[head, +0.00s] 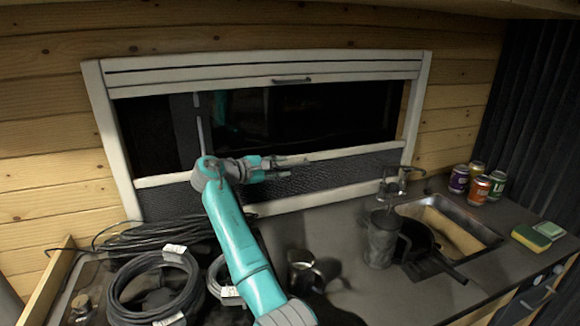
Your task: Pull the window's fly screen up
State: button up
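The window (105,125) has a white frame in the wood wall. The fly screen (345,170) is a dark mesh across the lower part of the opening. A pale bar (360,151) runs along its top edge, sloping slightly in the picture. Dark glass shows above it. My gripper (292,166) is in front of this bar near its middle, with its fingers pointing right. It overlaps the bar in the picture. I cannot tell whether the fingers touch the bar or are closed on it.
A rolled blind (220,75) with a dark handle (292,80) sits at the window top. Below are coiled cables (150,290), a metal mug (303,270), a grey cup (381,240), a faucet (392,184), a sink (487,232), several cans (480,190) and sponges (531,238).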

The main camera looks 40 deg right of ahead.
aim_at(290, 166)
jog(key=shift+x, duration=1.95)
grip_shut()
